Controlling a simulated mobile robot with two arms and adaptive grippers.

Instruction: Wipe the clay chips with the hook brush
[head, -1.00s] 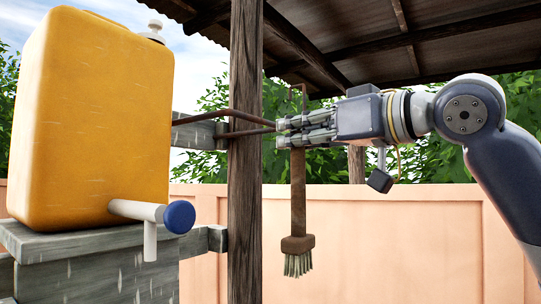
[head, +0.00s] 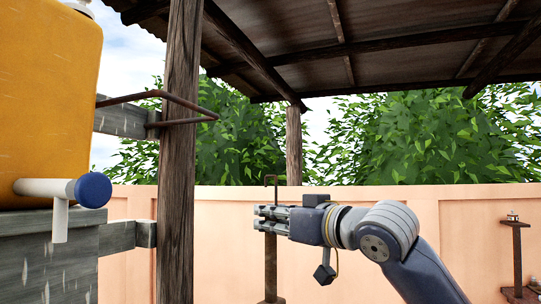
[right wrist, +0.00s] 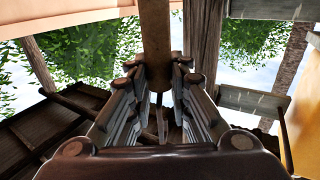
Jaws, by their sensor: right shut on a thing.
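The hook brush (head: 270,268) hangs upright from my right gripper (head: 262,219) in the head view. Its wire hook sticks up above the fingers and its brown handle runs down below them. Its lower end is at the bottom edge of the picture, and the bristles are out of view. The right gripper is shut on the handle. In the right wrist view the handle (right wrist: 155,45) runs between the two fingers. No clay chips show in either view. My left gripper is not in view.
A wooden post (head: 178,150) with a rusty metal hook (head: 165,96) stands left of the brush. A yellow water container (head: 45,110) with a blue-ended tap (head: 92,190) sits on a grey wooden stand (head: 50,265). A rusty stand (head: 517,255) is at far right. A pink wall (head: 400,215) runs behind.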

